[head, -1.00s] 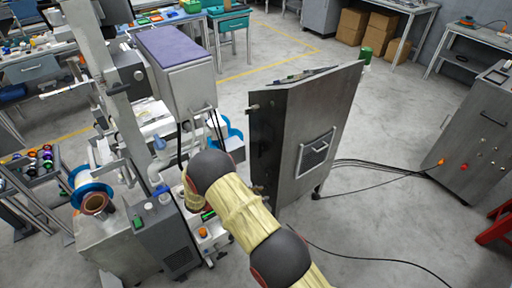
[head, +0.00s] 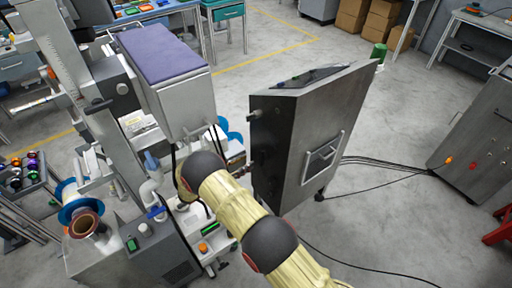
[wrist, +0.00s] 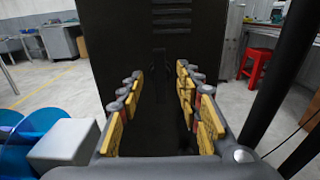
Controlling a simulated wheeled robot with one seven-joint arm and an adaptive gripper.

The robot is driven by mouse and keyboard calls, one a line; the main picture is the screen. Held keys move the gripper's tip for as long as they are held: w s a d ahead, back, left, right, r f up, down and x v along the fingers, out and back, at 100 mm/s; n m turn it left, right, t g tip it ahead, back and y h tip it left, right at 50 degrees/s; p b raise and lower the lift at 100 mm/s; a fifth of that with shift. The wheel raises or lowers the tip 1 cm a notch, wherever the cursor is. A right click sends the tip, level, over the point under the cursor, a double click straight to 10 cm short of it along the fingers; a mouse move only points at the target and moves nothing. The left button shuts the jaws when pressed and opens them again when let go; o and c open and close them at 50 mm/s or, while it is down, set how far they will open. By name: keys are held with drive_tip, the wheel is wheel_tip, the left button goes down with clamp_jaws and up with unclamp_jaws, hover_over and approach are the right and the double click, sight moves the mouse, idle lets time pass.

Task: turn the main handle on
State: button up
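My gripper (wrist: 160,76) is open and empty in the wrist view, its yellow-padded fingers spread to the left and right. A dark upright panel (wrist: 115,40) with vent slots fills the view ahead of and between the fingers. Small dark fittings show on it just above the fingertips; I cannot tell whether one is the main handle. In the head view, the grey cabinet (head: 340,130) stands in the middle, with its dark side toward my arm. My gripper is mostly hidden behind my arm there.
A machine with a grey box (head: 185,105) and a copper-coloured reel (head: 87,224) stands left of my arm. Another grey cabinet (head: 475,125) stands at the right. Black cables (head: 375,168) cross the floor. A red stool (wrist: 257,62) shows in the wrist view.

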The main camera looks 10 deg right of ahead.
sight(260, 154)
drive_tip(key=b+x, duration=0.2)
drive_tip(key=x, duration=0.6)
drive_tip(key=shift+a, duration=0.1)
drive_tip(key=shift+r, duration=0.1)
drive_tip(key=c, duration=0.3)
clamp_jaws()
